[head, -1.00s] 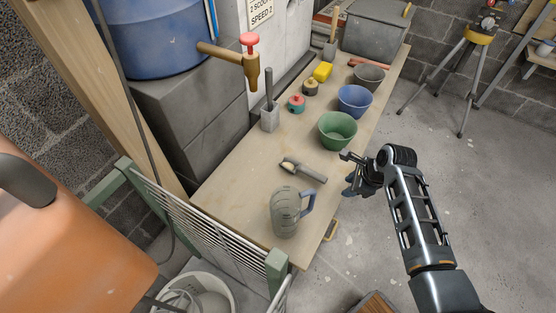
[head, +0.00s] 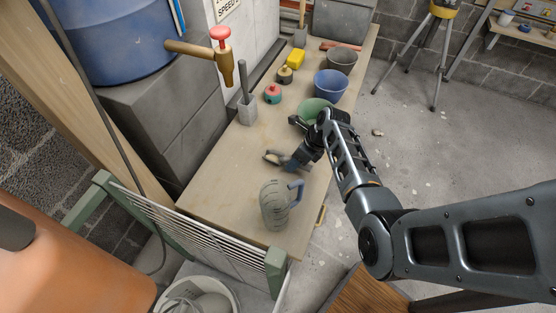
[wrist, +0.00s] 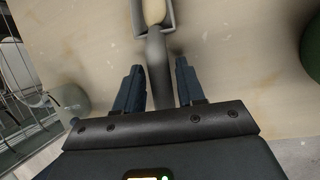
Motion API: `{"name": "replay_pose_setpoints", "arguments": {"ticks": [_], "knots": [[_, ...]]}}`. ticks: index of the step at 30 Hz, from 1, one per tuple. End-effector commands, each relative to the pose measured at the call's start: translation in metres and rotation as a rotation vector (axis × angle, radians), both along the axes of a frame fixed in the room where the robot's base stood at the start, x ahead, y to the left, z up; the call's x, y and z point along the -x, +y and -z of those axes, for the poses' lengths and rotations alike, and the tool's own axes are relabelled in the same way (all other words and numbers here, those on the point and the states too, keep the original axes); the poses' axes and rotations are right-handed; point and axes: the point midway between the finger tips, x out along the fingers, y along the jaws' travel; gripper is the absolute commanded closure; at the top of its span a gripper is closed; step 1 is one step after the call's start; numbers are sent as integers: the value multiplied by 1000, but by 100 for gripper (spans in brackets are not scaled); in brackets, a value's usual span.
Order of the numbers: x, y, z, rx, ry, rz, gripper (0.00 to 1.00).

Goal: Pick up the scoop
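The scoop (head: 272,156) lies on the wooden bench top, a grey metal tool with a pale patch in its bowl. In the wrist view, the scoop's handle (wrist: 158,58) points toward me and its bowl is at the top edge. My gripper (wrist: 158,80) is open, with one dark finger on each side of the handle and a gap on both sides. In the head view, my gripper (head: 293,163) is at the scoop's handle end and hides most of the handle. I cannot tell its exact height above the bench.
A clear jug (head: 274,206) stands close in front of the scoop. A green bowl (head: 312,108), blue bowl (head: 331,84) and grey bowl (head: 342,60) line the bench's right side. A wire rack (head: 190,215) borders the near left. Bench left of the scoop is clear.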

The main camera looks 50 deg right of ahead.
Motion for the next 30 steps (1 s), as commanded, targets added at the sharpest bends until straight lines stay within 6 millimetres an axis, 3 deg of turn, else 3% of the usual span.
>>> {"name": "replay_pose_setpoints", "arguments": {"ticks": [10,22,30], "knots": [[-2,2,8,2,0,-2,61],[-2,2,8,1,1,-1,99],[-2,2,7,2,0,-2,100]]}}
